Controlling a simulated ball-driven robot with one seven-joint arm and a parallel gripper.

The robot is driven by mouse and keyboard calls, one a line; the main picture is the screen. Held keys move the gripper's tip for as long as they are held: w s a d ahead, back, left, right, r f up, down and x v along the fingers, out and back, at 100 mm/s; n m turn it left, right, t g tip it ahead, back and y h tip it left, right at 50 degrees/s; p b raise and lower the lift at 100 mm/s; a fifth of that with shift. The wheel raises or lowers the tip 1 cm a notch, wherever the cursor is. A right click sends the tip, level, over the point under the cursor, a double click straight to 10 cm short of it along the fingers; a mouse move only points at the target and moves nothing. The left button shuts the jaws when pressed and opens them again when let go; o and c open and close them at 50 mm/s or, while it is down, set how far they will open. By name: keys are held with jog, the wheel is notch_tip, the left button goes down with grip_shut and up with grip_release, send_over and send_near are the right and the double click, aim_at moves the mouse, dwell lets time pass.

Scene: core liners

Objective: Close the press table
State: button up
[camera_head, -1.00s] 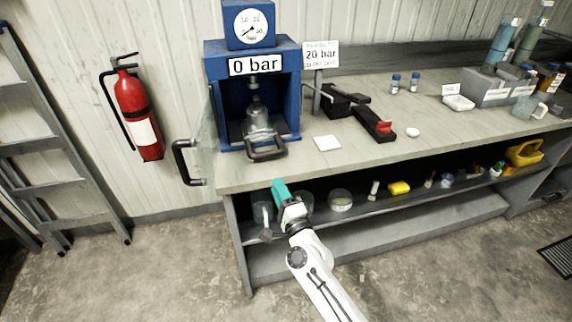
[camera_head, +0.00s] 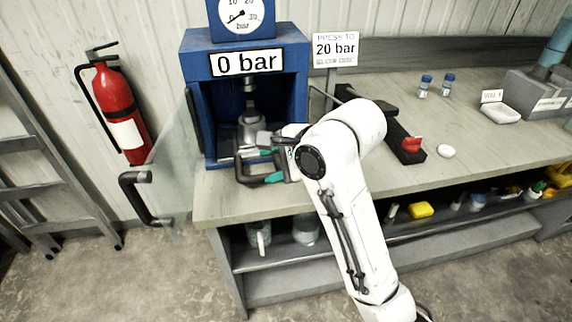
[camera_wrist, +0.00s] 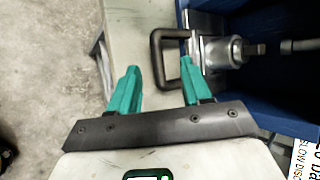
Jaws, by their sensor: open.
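The blue press (camera_head: 195,85) stands on the bench, with its front open. Its press table with a black loop handle (camera_head: 243,176) sticks out at the front, and a metal cylinder (camera_head: 251,125) stands on it. The handle also shows in the wrist view (camera_wrist: 158,55). My gripper (camera_head: 267,166) is open at the handle. In the wrist view its teal fingers (camera_wrist: 160,80) lie either side of the handle's front bar, one finger seeming to be inside the loop. I cannot tell whether they touch it. My arm hides the handle's right part in the head view.
A clear door with a black handle (camera_head: 140,190) stands open at the press's left. A sign (camera_head: 335,48) and a black tool with a red part (camera_head: 411,145) are right of the press. A fire extinguisher (camera_head: 115,105) hangs on the wall.

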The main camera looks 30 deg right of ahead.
aim_at(263, 176)
jog(key=shift+m+g+h, duration=0.4)
jog(key=shift+m+h, duration=0.1)
jog(key=w+f, duration=0.1)
jog(key=f, duration=0.1)
jog(key=w+f, duration=0.2)
jog(key=f, duration=0.1)
jog(key=w+f+b, duration=0.1)
jog(key=w+f, duration=0.1)
jog(key=f, duration=0.1)
jog(key=shift+w+d, duration=0.15)
jog(key=shift+d, duration=0.05)
grip_shut()
dwell(0.4)
